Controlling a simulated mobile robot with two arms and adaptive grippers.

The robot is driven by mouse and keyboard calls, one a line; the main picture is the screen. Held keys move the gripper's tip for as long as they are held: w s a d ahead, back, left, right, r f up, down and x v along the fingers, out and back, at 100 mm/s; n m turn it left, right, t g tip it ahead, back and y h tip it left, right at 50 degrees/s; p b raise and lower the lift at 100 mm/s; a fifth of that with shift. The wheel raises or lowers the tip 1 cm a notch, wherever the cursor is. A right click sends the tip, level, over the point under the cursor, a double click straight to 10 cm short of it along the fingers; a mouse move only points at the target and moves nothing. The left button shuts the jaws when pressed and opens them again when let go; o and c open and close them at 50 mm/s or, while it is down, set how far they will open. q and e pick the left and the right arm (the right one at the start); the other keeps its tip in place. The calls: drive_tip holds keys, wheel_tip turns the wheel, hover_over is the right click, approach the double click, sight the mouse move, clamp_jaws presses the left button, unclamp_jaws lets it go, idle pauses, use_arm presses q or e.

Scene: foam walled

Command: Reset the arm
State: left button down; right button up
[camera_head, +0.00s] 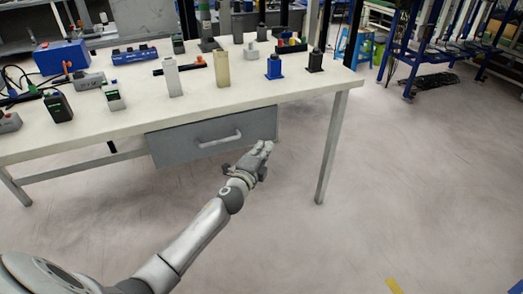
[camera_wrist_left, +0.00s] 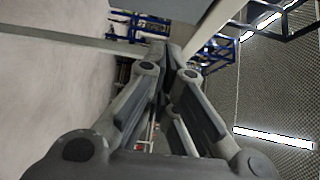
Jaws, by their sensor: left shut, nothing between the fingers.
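My left arm comes in from the lower left of the head view. Its gripper (camera_head: 262,150) is in front of the table's grey drawer, below the tabletop, near the drawer's right end. The gripper is shut and empty. In the left wrist view the gripper's fingers (camera_wrist_left: 165,55) run up the middle and meet at the tips. From the head view I cannot tell whether the gripper touches the drawer. My right gripper is not in view.
The drawer (camera_head: 172,147) with its handle (camera_head: 219,140) appears shut under the white table (camera_head: 205,102). A blue block (camera_head: 274,66), a black block (camera_head: 315,61) and several other items stand on the table. A table leg (camera_head: 332,150) is to the right. Open floor (camera_head: 420,170) lies beyond it.

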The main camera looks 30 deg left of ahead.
use_arm(q)
drive_tip(key=s+d+f+n+g, duration=0.4)
drive_tip(key=s+f+n+g, duration=0.25)
drive_tip(key=s+f, duration=0.8)
drive_tip(key=s+d+f+n+g, duration=0.3)
drive_tip(key=s+f+n+g, duration=0.35)
drive_tip(key=s+f, duration=0.8)
drive_tip(key=s+d+n+g+h, duration=0.25)
drive_tip(key=s+d, duration=0.25)
drive_tip(key=s, duration=0.7)
drive_tip(key=s+a+f+p, duration=0.2)
drive_tip(key=s+f+p, duration=0.1)
drive_tip(key=s+p, duration=0.6)
drive_tip(key=s+a+f+g+y+p, duration=0.1)
drive_tip(key=s+f+p, duration=0.3)
drive_tip(key=s+p, duration=0.5)
drive_tip(key=shift+a+m, duration=0.35)
drive_tip(key=shift+a, duration=0.05)
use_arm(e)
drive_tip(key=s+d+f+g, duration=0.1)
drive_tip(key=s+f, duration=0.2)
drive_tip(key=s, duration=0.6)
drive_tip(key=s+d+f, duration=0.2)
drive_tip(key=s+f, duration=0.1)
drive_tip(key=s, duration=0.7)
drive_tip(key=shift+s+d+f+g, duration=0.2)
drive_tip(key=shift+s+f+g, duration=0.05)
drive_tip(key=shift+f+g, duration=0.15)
